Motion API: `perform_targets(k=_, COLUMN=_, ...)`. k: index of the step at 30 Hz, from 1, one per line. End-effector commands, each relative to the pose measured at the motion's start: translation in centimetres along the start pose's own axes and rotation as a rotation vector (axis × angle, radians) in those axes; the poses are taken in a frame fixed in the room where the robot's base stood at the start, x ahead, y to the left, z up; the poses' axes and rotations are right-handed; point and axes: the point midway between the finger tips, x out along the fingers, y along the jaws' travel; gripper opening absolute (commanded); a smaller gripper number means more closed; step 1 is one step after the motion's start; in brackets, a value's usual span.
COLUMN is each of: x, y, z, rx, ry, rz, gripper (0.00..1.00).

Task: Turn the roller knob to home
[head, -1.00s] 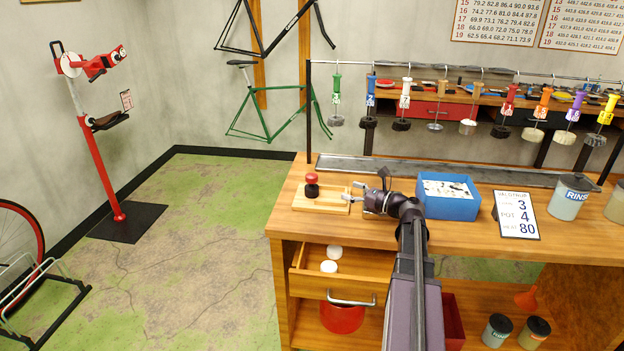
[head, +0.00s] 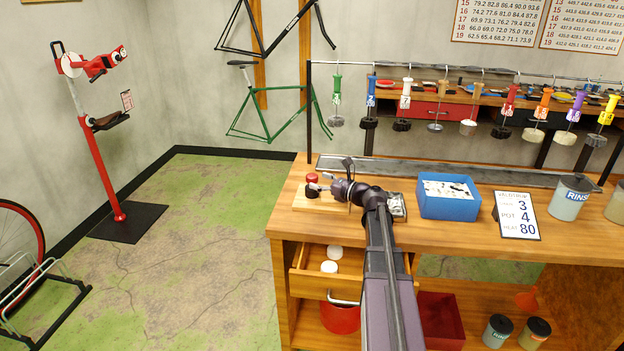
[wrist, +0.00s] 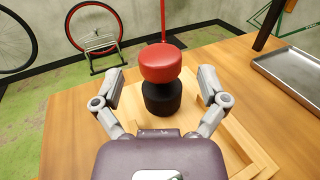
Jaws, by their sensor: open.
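The roller knob (head: 312,181) has a red cap over a black base and stands on a light wooden board (head: 330,204) at the left end of the bench. In the wrist view the red cap (wrist: 160,62) is near the picture's middle, with its black lower part below it. My gripper (head: 320,184) is close to the knob, its fingers reaching to its right side. In the wrist view my gripper (wrist: 160,88) is open, one finger to each side of the knob, with gaps showing on both sides. No contact shows.
A blue box (head: 448,205) stands to the right of my arm, with a number card (head: 516,214) and a rinse jar (head: 571,198) further right. An open drawer (head: 312,283) with white pucks juts out below. Several labelled brushes hang from a rail (head: 440,66) behind.

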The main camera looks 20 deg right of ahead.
Motion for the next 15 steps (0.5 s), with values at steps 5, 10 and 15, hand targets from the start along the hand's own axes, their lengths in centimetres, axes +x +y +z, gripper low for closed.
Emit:
perform_targets(k=5, x=2.0, y=-0.1, z=0.0, rx=0.0, ry=0.0, rz=0.001, gripper=0.93)
perform_targets(k=10, x=2.7, y=-0.1, z=0.0, rx=0.0, ry=0.0, rz=-0.001, gripper=0.93)
perform_targets(k=15, x=2.8, y=0.0, z=0.0, rx=0.0, ry=0.0, rz=-0.002, gripper=0.93)
